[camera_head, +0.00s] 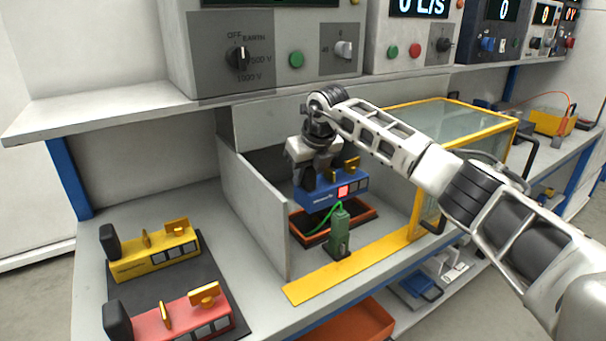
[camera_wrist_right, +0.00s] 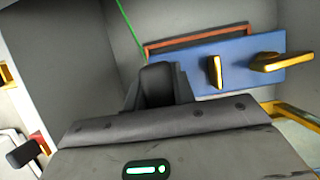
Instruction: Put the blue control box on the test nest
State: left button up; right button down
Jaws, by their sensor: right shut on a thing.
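The blue control box (camera_head: 328,191) is in the head view, inside the grey-walled bay, with a lit red square on its front and yellow levers on top. My right gripper (camera_head: 312,172) is shut on its left end. In the right wrist view the blue box (camera_wrist_right: 237,64) lies just beyond the gripper (camera_wrist_right: 160,85), with two yellow levers on it. The test nest, an orange-rimmed dark tray (camera_head: 372,212), is below the box. The box appears above the tray; whether it touches cannot be told. My left gripper is not in view.
A green device (camera_head: 339,232) with a green cable stands in front of the nest. A grey wall (camera_head: 262,214) bounds the bay on the left. A glass guard with a yellow frame (camera_head: 452,122) is on the right. Yellow and red boxes (camera_head: 155,258) sit on a dark mat at left.

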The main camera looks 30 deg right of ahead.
aim_at(305, 197)
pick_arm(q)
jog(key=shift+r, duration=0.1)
pick_arm(e)
jog(key=shift+w+r, duration=0.1)
jog(key=shift+r, duration=0.1)
jog(key=shift+f+b, duration=0.65)
jog(key=shift+f, duration=0.75)
jog(key=shift+f+b, duration=0.7)
jog(key=shift+f, duration=1.1)
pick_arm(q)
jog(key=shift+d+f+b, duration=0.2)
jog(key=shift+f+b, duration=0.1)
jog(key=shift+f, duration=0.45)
pick_arm(e)
jog(key=shift+f, duration=0.15)
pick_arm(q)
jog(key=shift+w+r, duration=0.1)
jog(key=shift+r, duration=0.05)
pick_arm(e)
jog(key=c, duration=1.1)
grip_release()
